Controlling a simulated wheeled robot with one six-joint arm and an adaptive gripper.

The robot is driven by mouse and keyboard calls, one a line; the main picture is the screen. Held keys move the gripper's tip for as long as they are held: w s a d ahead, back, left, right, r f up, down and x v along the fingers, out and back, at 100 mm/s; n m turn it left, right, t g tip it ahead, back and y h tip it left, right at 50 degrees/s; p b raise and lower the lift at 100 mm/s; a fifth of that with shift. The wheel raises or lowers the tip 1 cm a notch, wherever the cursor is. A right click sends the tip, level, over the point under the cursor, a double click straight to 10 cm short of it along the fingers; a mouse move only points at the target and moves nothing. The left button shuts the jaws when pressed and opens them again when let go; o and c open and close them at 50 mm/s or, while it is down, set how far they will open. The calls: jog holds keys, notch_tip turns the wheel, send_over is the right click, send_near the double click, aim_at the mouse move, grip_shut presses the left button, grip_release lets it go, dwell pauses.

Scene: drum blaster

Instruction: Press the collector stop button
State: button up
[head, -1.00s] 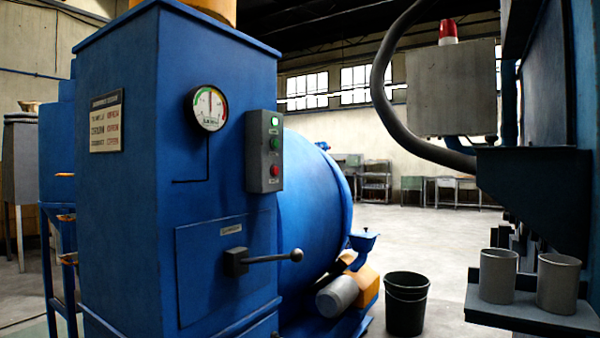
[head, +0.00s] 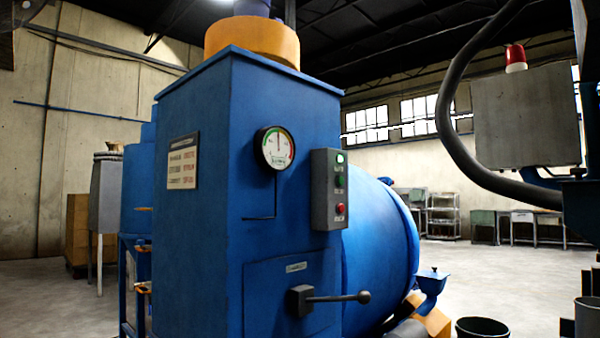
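A grey control box (head: 329,189) is mounted on the right edge of the blue collector cabinet (head: 200,240). It has a lit whitish-green lamp (head: 340,158) at the top, a green button (head: 339,181) in the middle and a red button (head: 340,209) at the bottom. The labels beside them are too small to read. A round gauge (head: 274,148) sits left of the box. My gripper is not in view.
A lever handle (head: 335,298) sticks out from the cabinet's lower door. A blue drum (head: 385,250) lies behind the cabinet. A dark bucket (head: 482,328) stands at lower right. A thick hose (head: 470,160) hangs at right. Open floor (head: 500,275) shows at right.

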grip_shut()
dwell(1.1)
